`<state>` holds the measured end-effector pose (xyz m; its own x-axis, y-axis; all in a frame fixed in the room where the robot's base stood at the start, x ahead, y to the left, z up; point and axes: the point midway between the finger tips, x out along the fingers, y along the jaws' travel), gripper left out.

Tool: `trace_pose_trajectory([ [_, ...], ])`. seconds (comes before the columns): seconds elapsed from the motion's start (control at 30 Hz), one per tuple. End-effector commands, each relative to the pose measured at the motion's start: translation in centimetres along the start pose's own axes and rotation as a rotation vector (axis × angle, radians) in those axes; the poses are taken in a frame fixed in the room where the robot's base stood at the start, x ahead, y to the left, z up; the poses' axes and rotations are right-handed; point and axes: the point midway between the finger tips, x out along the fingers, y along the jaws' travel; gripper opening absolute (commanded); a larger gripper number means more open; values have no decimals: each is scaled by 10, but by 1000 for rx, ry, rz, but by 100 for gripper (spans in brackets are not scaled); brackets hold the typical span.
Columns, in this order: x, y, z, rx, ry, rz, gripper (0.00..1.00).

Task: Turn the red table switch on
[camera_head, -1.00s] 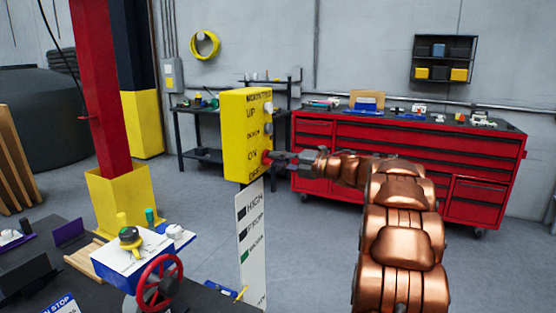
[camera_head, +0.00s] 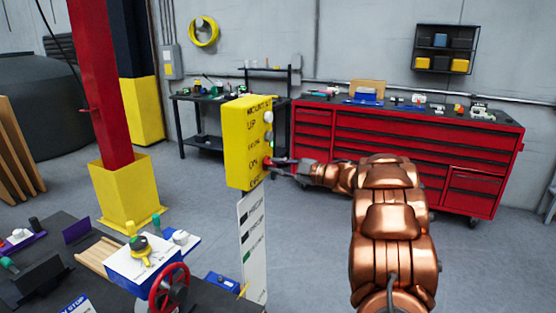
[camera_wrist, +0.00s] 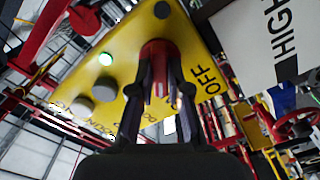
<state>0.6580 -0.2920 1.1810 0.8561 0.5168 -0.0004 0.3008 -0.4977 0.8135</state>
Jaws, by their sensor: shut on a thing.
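The yellow control box (camera_head: 244,140) hangs left of my arm in the head view, with black lettering. It fills the upper middle of the wrist view (camera_wrist: 205,62). The red switch (camera_wrist: 158,52) sits on its button face, near the "OFF" lettering. My gripper (camera_wrist: 160,92) is shut on the red switch, one finger on each side. In the head view my gripper (camera_head: 276,163) meets the box's right side, where a bit of the red switch (camera_head: 266,161) shows. A green light (camera_wrist: 105,58) glows on the same face beside pale round knobs.
A white label board (camera_head: 252,245) stands below the box. A workbench with a red handwheel (camera_head: 168,289) is at the lower left. A red tool cabinet (camera_head: 410,150) stands behind my arm. Open floor lies between.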

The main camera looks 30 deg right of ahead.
Motion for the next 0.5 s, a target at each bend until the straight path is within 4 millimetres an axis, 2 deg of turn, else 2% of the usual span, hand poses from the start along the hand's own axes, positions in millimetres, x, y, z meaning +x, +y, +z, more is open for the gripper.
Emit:
trace_pose_trajectory([
  [0.5,0,0,1,97,-1,1,0],
])
